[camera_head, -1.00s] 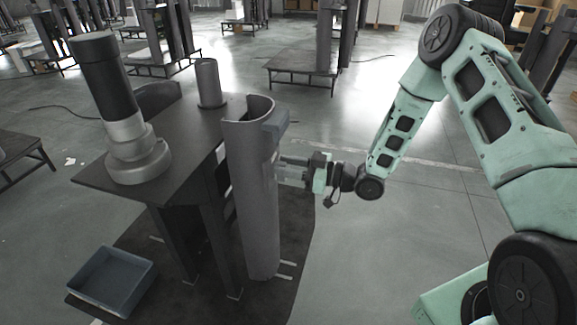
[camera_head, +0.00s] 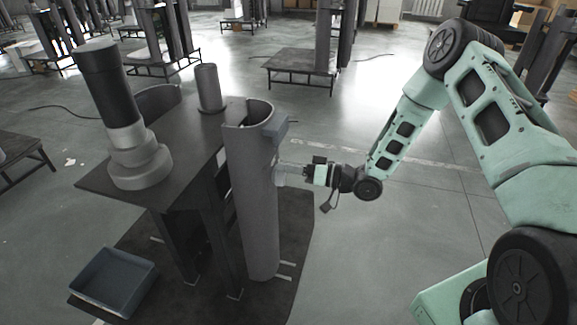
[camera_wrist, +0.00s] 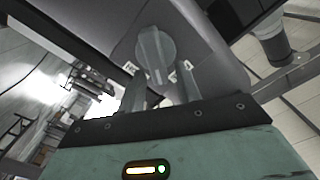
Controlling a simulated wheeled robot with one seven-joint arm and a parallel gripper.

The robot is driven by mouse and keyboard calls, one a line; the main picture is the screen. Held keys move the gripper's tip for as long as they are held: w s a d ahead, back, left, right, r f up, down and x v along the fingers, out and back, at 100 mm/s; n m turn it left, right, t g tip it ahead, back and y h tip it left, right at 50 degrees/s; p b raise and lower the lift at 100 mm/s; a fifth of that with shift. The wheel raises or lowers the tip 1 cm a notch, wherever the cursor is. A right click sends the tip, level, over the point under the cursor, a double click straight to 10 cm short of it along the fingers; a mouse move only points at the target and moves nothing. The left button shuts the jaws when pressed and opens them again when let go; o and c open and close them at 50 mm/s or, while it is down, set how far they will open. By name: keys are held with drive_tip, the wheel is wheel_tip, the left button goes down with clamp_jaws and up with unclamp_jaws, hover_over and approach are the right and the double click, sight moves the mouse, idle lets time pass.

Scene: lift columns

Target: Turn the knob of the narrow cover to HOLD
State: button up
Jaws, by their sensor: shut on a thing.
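The narrow cover (camera_head: 252,205) is a tall grey curved shell standing upright at the front of the table frame. Its knob (camera_wrist: 155,48) is a round grey dial with a raised grip, seen in the wrist view. Small white labels (camera_wrist: 172,76) sit around the dial; I cannot read them. My gripper (camera_head: 281,173) reaches the right side of the cover in the head view. Its fingers (camera_wrist: 160,82) are shut on the knob. The knob is hidden in the head view by my gripper.
A dark table (camera_head: 195,140) behind the cover carries a large black and grey cylinder (camera_head: 125,115) and a small grey cylinder (camera_head: 209,88). A grey block (camera_head: 274,130) juts from the cover above my gripper. Floor to the right is open.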

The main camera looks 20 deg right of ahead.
drive_tip(key=m, duration=0.3)
drive_tip(key=f+m, duration=0.1)
drive_tip(key=m, duration=0.3)
drive_tip(key=f+m+p, duration=0.1)
drive_tip(key=m, duration=0.2)
drive_tip(key=shift+w+d+m, duration=0.3)
drive_tip(key=shift+w+m, duration=0.1)
idle(0.3)
drive_tip(key=o, duration=0.6)
drive_tip(key=shift+d, duration=0.1)
drive_tip(key=v, duration=1.7)
drive_tip(key=shift+s+b, duration=0.15)
drive_tip(key=shift+b, duration=0.3)
